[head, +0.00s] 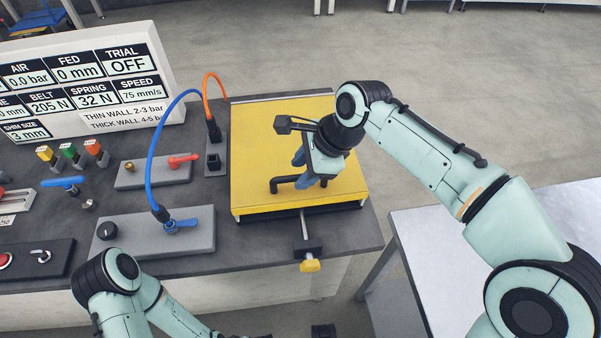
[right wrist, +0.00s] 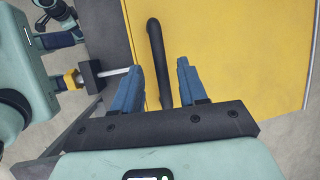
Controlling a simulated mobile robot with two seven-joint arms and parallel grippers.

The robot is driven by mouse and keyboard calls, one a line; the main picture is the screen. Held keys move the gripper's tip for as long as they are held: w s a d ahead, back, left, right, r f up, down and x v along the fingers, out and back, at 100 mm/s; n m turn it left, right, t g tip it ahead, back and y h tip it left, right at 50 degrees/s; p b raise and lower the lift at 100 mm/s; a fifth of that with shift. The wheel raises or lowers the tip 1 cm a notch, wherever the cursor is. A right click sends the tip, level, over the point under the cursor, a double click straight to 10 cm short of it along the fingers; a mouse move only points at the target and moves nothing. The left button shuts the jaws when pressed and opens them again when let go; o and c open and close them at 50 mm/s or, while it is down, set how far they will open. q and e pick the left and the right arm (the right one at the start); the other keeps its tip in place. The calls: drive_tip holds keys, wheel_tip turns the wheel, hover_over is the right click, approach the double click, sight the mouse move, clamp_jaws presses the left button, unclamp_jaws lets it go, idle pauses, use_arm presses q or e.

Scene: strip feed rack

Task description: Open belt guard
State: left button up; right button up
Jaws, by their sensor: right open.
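The belt guard (head: 265,130) is a flat yellow cover at the right end of the bench, lying closed. A black bar handle (head: 287,183) stands on it; it also shows in the right wrist view (right wrist: 156,55). My right gripper (head: 300,172) is open above the handle. In the right wrist view its two blue fingers (right wrist: 160,85) stand on either side of the handle's line, with visible gaps. A yellow knob (head: 310,265) with a dark block and rod sits at the guard's front edge.
A grey block with a blue lever (head: 182,225) and a blue hose stands left of the guard. An orange hose (head: 215,85) runs to a dark connector close to the guard's left edge. A white-topped table (head: 425,250) stands to the right.

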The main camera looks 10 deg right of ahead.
drive_tip(key=shift+w+a+f, duration=0.2)
drive_tip(key=shift+a+f, duration=0.1)
drive_tip(key=shift+f, duration=0.35)
clamp_jaws()
drive_tip(key=shift+r, duration=0.1)
